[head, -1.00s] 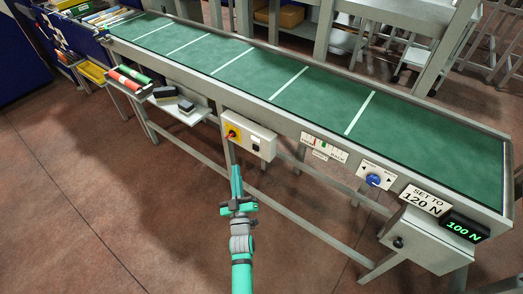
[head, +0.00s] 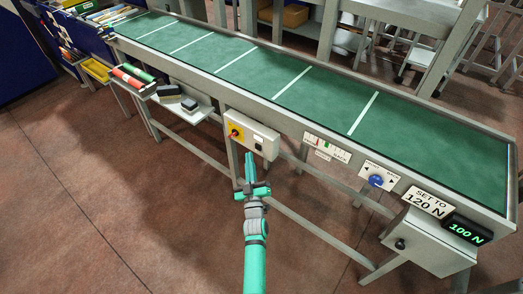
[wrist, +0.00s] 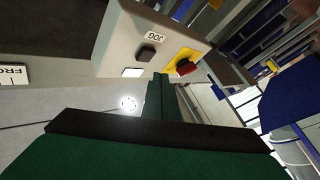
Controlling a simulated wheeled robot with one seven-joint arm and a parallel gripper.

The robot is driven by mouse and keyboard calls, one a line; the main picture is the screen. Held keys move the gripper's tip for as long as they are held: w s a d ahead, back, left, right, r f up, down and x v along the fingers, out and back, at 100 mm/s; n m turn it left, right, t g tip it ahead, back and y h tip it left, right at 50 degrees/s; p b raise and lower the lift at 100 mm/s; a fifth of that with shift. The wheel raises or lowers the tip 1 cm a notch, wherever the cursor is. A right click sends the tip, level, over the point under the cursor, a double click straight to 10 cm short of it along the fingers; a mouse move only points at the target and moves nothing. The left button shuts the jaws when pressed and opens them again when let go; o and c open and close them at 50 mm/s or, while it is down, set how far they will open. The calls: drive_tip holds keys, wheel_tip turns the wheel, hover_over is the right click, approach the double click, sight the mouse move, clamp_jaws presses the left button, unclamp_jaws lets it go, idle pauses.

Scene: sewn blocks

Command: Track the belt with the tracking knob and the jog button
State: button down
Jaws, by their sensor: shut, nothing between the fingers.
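The green belt (head: 240,75) with white cross lines runs from the far left to the near right. The blue tracking knob (head: 376,180) sits on a white plate on the frame's front side. A scale (head: 326,147) with red and green marks is left of it. The control box (head: 250,133) hangs left of the scale. In the wrist view, the black jog button (wrist: 146,53) sits beside its JOG label, with a red knob on yellow (wrist: 186,67) nearby. My gripper (head: 249,155) is shut and empty, just in front of and below the box; its fingertips show in the wrist view (wrist: 163,80).
A sign (head: 428,201) reads SET TO 120 N; the display (head: 466,229) beside it reads 100 N. A grey box with a dark knob (head: 400,244) hangs below. A shelf (head: 185,108) with dark blocks is at the left. The floor in front is clear.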

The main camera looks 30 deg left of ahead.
drive_tip(key=shift+w, duration=0.85)
drive_tip(key=shift+w, duration=0.15)
idle(1.4)
drive_tip(key=shift+w, duration=0.35)
drive_tip(key=shift+w+d, duration=0.15)
drive_tip(key=shift+w, duration=0.25)
idle(2.9)
drive_tip(key=shift+s, duration=0.15)
idle(1.3)
drive_tip(key=shift+s, duration=0.7)
